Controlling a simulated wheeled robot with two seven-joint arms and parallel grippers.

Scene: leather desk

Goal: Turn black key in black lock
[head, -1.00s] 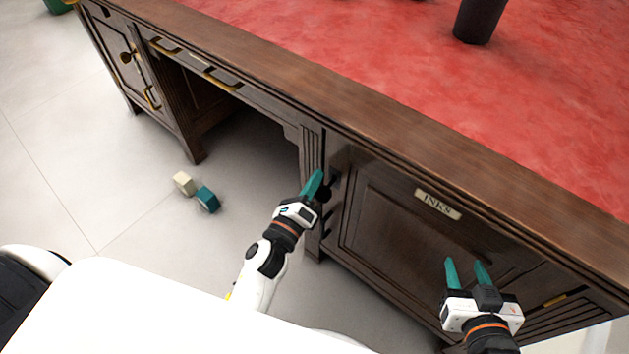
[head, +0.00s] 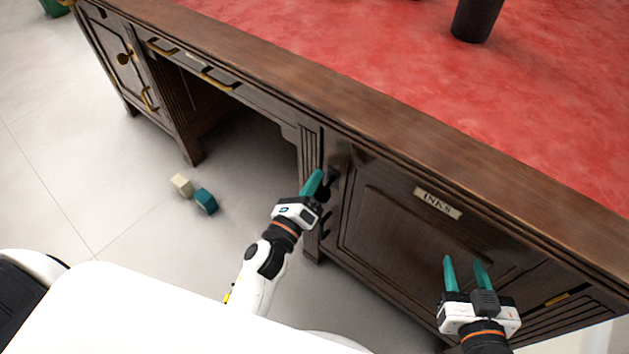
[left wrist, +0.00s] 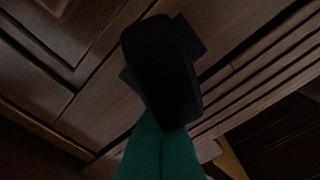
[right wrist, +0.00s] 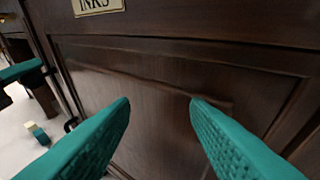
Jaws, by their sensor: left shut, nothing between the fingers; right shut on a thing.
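The black key (left wrist: 160,75) shows in the left wrist view as a dark rounded shape just beyond my left fingertips. A dark squarish part behind it looks like the black lock (left wrist: 196,38), on the desk's wooden front; how the two join is too dark to tell. In the head view the lock (head: 334,176) is a small dark shape by the door's left edge. My left gripper (head: 314,180) is shut with its fingertips at the key, nothing visible between them. My right gripper (head: 466,264) has its fingers apart, with nothing visible between them, before the INKS door.
The desk (head: 400,130) has a red top with a dark pot (head: 474,20). A cream block (head: 181,185) and a teal block (head: 205,201) lie on the floor. The knee space is open.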

